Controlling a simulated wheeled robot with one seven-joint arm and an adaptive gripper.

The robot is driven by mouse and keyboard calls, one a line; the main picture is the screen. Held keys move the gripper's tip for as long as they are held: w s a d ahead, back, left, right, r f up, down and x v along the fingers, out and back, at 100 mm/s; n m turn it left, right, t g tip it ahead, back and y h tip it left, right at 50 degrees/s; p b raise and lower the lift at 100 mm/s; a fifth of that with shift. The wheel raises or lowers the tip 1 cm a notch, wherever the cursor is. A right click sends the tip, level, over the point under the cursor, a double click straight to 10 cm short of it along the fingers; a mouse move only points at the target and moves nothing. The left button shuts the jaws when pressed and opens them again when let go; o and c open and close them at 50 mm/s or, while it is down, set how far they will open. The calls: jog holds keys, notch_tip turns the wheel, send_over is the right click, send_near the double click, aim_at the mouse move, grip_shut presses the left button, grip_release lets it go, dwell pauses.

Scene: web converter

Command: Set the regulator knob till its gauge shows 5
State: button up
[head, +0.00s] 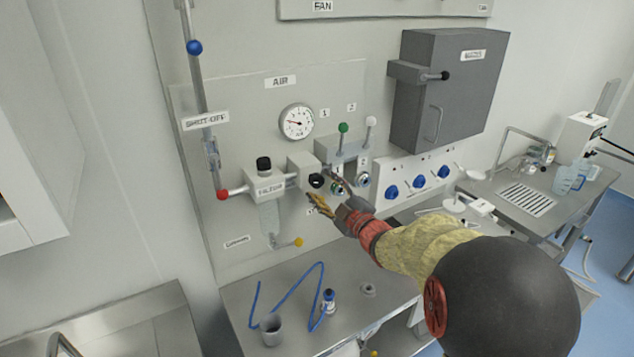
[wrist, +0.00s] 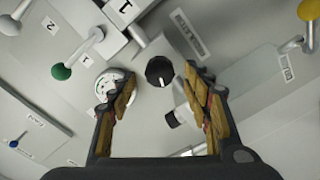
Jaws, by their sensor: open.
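The regulator knob (head: 316,181) is a black round knob on the front of a grey block, left of my gripper (head: 328,192) in the head view. In the wrist view the knob (wrist: 159,71) shows between and just beyond the fingertips of my gripper (wrist: 160,85). The fingers are spread, with a gap on each side of the knob in that view; I see no contact. The round white gauge (head: 297,121) stands above the block under the AIR label. Its red needle points left; the numbers are too small to read.
A second black knob (head: 263,163) tops the filter unit on the left. Green (head: 343,127) and white (head: 370,121) lever balls stand right of the gauge. A yellow-handled valve (head: 298,242) is below. A blue hose (head: 290,292) and a cup (head: 271,329) lie on the bench.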

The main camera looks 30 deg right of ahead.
aim_at(318, 183)
jog(key=shift+w+a, duration=0.1)
jog(key=shift+w, duration=1.85)
jog(key=shift+c, duration=0.3)
jog(key=c, duration=1.1)
